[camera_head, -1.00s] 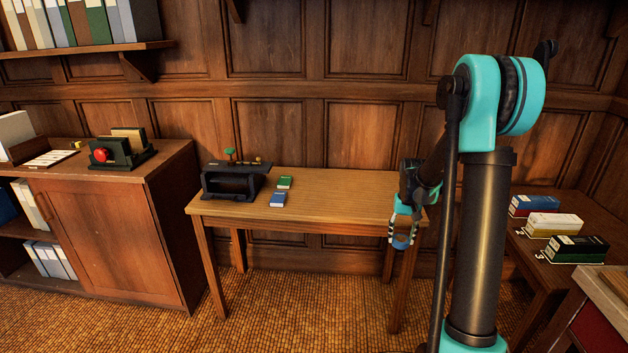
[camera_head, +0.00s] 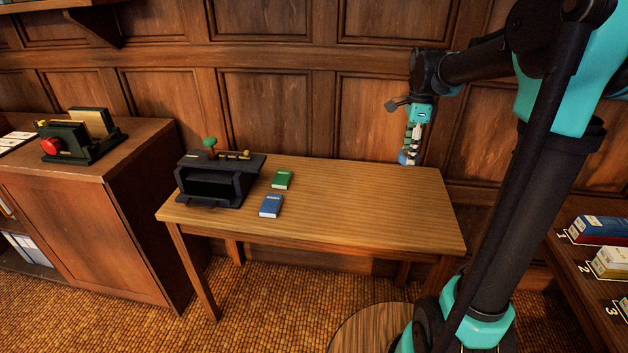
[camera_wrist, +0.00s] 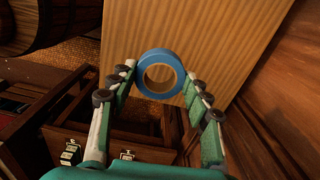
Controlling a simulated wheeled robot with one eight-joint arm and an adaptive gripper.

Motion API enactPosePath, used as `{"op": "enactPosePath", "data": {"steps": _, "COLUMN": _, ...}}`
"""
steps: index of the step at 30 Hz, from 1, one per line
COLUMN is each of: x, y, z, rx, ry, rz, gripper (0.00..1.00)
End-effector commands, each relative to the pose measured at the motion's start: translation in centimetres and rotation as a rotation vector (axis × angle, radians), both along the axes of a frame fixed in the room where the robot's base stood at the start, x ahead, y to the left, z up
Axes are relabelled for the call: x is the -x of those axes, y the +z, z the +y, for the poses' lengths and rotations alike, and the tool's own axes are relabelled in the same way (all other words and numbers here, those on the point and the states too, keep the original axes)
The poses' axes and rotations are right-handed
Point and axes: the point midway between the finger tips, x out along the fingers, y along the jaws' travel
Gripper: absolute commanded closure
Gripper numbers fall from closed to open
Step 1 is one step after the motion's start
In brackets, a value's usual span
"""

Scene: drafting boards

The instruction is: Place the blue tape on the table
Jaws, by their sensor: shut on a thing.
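The blue tape (camera_wrist: 143,83) is a ring-shaped roll between the fingertips of my gripper (camera_wrist: 158,78) in the wrist view. My gripper is shut on it. In the head view, my gripper (camera_head: 411,150) holds the tape (camera_head: 402,158) near the right back of the wooden table (camera_head: 360,205), by the panelled wall. The tape is small and partly hidden by the fingers there. In the wrist view, the bare table top (camera_wrist: 200,25) shows behind the tape. I cannot tell the exact gap between them.
A black stand (camera_head: 215,180) stands on the table's left end, beside a green box (camera_head: 282,179) and a blue box (camera_head: 270,205). The table's middle and right are clear. A cabinet (camera_head: 110,200) stands left. A side table at right holds a red-and-blue box (camera_head: 600,230).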

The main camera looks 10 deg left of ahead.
Motion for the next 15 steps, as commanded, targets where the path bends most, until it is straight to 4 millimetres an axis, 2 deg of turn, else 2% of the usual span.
{"op": "enactPosePath", "data": {"steps": 5, "x": 0.3, "y": 0.6, "z": 0.1, "rx": 0.000, "ry": -0.053, "rz": 0.000, "gripper": 0.73}}
{"op": "enactPosePath", "data": {"steps": 8, "x": 0.3, "y": 0.0, "z": 0.1, "rx": 0.000, "ry": -0.054, "rz": 0.000, "gripper": 0.73}}
{"op": "enactPosePath", "data": {"steps": 11, "x": 0.3, "y": -1.8, "z": 0.1, "rx": 0.000, "ry": -0.053, "rz": 0.000, "gripper": 0.73}}
{"op": "enactPosePath", "data": {"steps": 15, "x": 0.3, "y": -5.2, "z": 0.1, "rx": 0.000, "ry": -0.053, "rz": 0.000, "gripper": 0.73}}
